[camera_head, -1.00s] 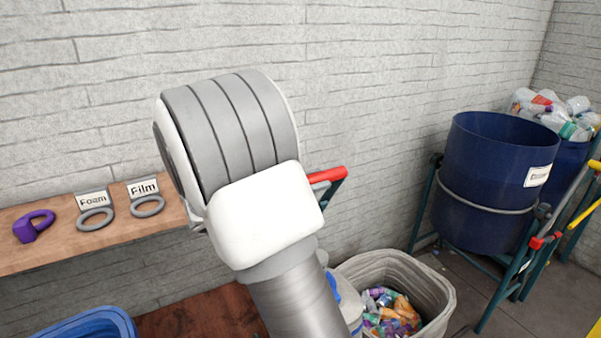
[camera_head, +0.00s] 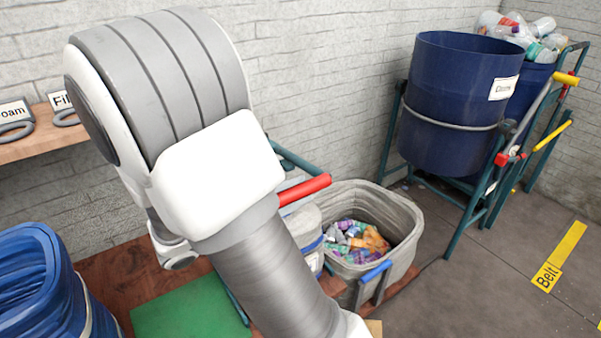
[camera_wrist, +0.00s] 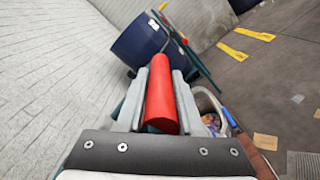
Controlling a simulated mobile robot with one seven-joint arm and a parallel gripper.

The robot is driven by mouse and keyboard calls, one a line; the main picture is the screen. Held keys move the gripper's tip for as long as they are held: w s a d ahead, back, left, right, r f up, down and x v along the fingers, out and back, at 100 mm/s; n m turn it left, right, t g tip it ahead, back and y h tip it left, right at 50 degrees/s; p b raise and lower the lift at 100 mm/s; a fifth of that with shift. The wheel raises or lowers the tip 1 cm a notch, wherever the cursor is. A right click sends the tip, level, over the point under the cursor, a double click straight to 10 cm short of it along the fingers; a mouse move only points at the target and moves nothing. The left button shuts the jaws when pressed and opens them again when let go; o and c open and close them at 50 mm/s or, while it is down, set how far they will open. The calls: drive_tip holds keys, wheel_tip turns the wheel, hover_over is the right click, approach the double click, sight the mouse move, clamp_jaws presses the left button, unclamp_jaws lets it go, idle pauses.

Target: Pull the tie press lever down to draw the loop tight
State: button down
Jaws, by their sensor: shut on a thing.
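The red grip of the lever (camera_head: 305,190) sticks out to the right from behind my arm in the head view, beside a teal bar. In the wrist view the red grip (camera_wrist: 161,95) lies lengthwise between the two grey fingers of my gripper (camera_wrist: 158,100), which is shut on it. My arm hides the gripper and most of the press in the head view. A blue bundle (camera_head: 25,265) stands at the lower left with a pale strap along its right side. I cannot tell how tight any loop is.
A grey bin (camera_head: 400,215) with colourful waste stands behind the lever. A dark blue drum (camera_head: 450,110) on a teal frame is at the right. A wooden shelf (camera_head: 70,140) is on the left wall. A green sheet (camera_head: 180,305) lies below my arm.

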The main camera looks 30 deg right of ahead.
drive_tip(key=shift+s+f+b, duration=0.1)
drive_tip(key=shift+f+b, duration=0.75)
drive_tip(key=shift+f, duration=1.7)
drive_tip(key=c, duration=0.6)
unclamp_jaws()
drive_tip(key=shift+f, duration=0.15)
drive_tip(key=shift+a, duration=0.1)
drive_tip(key=a+p, duration=0.4)
drive_tip(key=a, duration=1.3)
drive_tip(key=shift+s+a, duration=0.15)
drive_tip(key=shift+s, duration=0.05)
